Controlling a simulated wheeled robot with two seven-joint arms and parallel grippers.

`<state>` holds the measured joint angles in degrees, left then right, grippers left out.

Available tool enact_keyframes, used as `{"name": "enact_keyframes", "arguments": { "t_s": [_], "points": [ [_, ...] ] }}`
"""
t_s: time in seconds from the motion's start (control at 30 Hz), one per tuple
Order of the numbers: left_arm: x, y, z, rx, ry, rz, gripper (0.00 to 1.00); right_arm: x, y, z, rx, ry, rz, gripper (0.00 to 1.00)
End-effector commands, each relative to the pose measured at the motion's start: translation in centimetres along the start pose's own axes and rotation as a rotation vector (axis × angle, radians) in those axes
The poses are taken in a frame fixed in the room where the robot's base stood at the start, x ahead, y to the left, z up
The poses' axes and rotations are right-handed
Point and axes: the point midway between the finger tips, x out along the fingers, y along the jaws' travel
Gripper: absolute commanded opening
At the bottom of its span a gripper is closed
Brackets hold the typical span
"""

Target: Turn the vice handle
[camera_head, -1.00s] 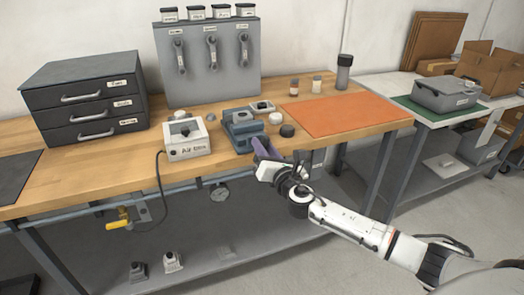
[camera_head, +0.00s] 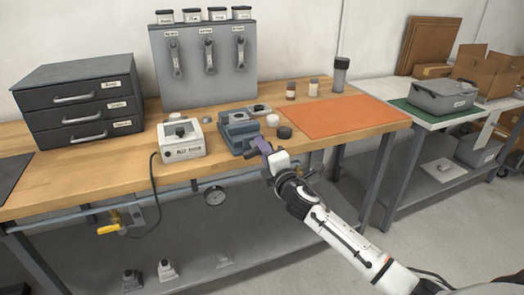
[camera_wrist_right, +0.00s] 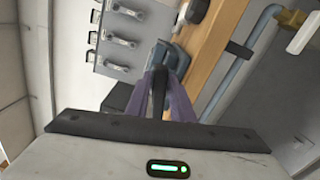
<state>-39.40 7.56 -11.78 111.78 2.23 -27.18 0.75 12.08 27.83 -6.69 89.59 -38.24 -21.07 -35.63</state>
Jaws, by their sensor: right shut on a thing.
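The blue-grey vice (camera_head: 238,134) stands at the front edge of the wooden workbench. My right gripper (camera_head: 262,147), with purple fingers, is at the vice's front right side. In the right wrist view the fingers (camera_wrist_right: 160,92) are shut on a dark bar, the vice handle (camera_wrist_right: 158,86), with part of the vice (camera_wrist_right: 178,60) just beyond. The fingers hide most of the handle in the head view, so its angle is hard to tell. My left gripper is not in view.
A white labelled box (camera_head: 181,146) with a cable stands left of the vice. A dark round cap (camera_head: 284,132) and an orange mat (camera_head: 340,116) lie to the right. A dark drawer unit (camera_head: 80,100) stands at the left.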

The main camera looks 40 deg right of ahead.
Motion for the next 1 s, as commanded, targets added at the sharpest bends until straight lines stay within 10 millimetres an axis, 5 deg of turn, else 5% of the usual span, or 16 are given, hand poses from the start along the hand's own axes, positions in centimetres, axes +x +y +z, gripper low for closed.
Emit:
{"name": "enact_keyframes", "arguments": {
  "t_s": [0.5, 1.0],
  "points": [
    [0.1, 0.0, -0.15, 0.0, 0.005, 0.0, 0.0, -0.04, -0.66, -0.3, 0.443, 0.002, -0.002, 0.0],
    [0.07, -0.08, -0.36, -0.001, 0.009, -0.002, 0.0, -0.04, -0.85, -0.49, 0.613, 0.004, -0.002, 0.0]
  ]
}}
